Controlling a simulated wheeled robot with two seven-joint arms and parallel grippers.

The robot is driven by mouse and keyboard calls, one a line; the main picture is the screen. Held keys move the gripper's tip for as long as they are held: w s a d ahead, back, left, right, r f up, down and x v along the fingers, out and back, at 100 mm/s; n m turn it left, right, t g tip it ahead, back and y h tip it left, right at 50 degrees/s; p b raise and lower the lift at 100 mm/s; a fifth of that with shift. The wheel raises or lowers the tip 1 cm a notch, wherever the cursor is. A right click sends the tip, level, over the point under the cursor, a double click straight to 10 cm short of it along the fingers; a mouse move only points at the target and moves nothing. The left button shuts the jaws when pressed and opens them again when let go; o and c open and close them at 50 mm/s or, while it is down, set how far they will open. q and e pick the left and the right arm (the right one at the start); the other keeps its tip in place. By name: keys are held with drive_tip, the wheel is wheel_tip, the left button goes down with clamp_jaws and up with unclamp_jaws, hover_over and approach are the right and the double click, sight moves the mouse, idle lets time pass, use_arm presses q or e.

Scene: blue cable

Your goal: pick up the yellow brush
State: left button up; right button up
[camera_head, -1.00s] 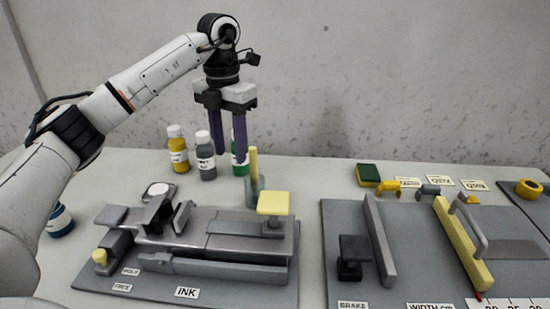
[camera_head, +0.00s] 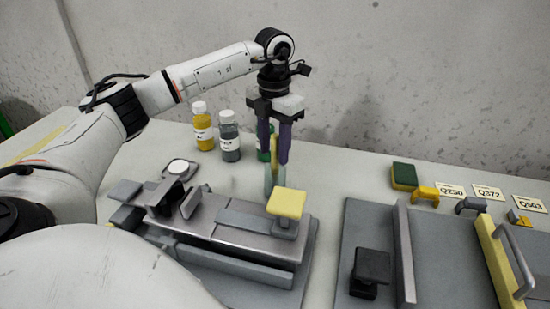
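The yellow brush (camera_head: 274,148) stands upright, its lower part in a small grey-green holder (camera_head: 275,180) behind the ink press. My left gripper (camera_head: 274,160) points straight down, with its two dark purple fingers on either side of the brush handle in the picture. The handle shows in the narrow gap between the fingers. I cannot tell whether the fingers touch it. My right gripper is not in view.
A yellow bottle (camera_head: 202,126), a grey bottle (camera_head: 229,136) and a partly hidden green bottle (camera_head: 262,142) stand left of and behind the fingers. The grey ink press (camera_head: 245,232) with a yellow pad (camera_head: 287,203) is in front. A green-yellow sponge (camera_head: 404,176) lies to the right.

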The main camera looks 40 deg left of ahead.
use_arm(q)
drive_tip(key=shift+f, duration=0.85)
clamp_jaws()
drive_tip(key=shift+w+r, duration=0.1)
drive_tip(key=shift+r, duration=0.05)
